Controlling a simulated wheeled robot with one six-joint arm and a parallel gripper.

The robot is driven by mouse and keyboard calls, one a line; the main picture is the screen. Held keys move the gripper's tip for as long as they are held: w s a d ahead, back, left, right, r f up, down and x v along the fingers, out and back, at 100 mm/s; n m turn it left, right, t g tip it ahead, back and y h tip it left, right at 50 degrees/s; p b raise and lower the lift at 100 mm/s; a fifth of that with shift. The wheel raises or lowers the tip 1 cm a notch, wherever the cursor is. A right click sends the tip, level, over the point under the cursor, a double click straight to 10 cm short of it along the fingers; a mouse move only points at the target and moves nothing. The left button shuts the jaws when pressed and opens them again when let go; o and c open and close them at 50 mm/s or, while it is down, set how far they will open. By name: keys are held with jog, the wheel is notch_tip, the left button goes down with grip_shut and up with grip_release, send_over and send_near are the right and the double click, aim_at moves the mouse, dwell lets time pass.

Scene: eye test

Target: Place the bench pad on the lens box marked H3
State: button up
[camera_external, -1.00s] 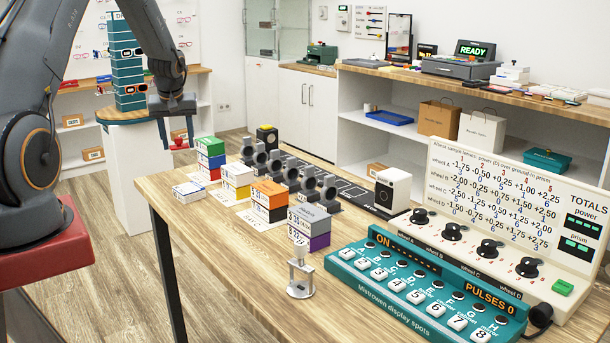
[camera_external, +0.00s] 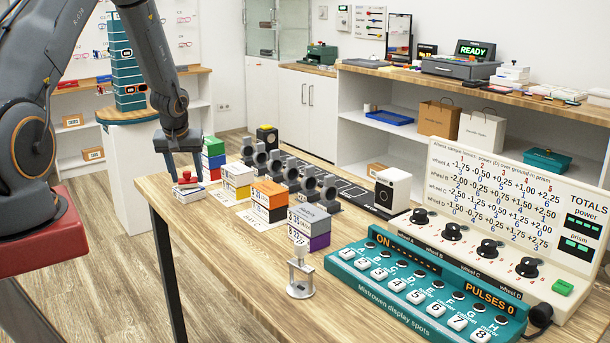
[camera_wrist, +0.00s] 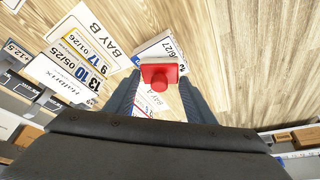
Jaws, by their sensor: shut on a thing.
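The bench pad appears to be the small red piece with a round knob (camera_external: 186,175), which also shows in the wrist view (camera_wrist: 153,86). My gripper (camera_external: 187,180) is shut on it, one finger on each side. The pad is over or on a low white lens box (camera_external: 188,193) at the table's left end; I cannot tell whether they touch. In the wrist view this box (camera_wrist: 168,46) shows partly beyond the pad, with "06/27" on its label. I cannot read an H3 mark on any box.
Stacks of lens boxes stand close right: green-topped (camera_external: 213,146), yellow-white (camera_external: 238,176), orange-topped (camera_external: 270,197) and grey-purple (camera_external: 309,225). A row of grey devices (camera_external: 290,174) is behind them. A metal stand (camera_external: 300,279) and teal button panel (camera_external: 425,290) are nearer. The front left tabletop is bare.

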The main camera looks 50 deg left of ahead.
jog(key=shift+f, duration=0.3)
jog(key=o, duration=1)
jog(key=shift+r, duration=0.2)
jog(key=b+v, duration=0.1)
jog(key=v, duration=1.1)
jog(key=shift+d, duration=0.1)
